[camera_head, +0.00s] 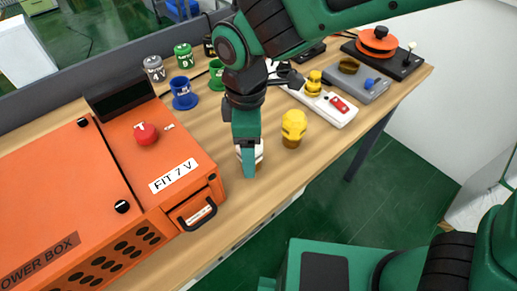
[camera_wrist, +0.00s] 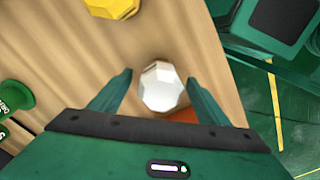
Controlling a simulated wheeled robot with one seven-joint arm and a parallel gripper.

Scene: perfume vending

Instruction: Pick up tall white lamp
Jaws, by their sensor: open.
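The white lamp (camera_wrist: 162,87) is a faceted white piece seen from above in the wrist view. In the head view the lamp (camera_head: 259,151) stands on the table, mostly hidden behind my gripper. My gripper (camera_head: 249,171) points down over it. In the wrist view my gripper (camera_wrist: 160,92) is open, with one finger on each side of the lamp and a gap visible at the left finger. The right finger is close to the lamp; I cannot tell whether they touch.
An orange power box (camera_head: 160,155) with a front handle stands left of my gripper. A yellow lamp (camera_head: 293,128) stands to the right. Blue (camera_head: 184,94) and green (camera_head: 217,77) holders are behind. A white switch board (camera_head: 325,100) lies farther right. The table's front edge is close by.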

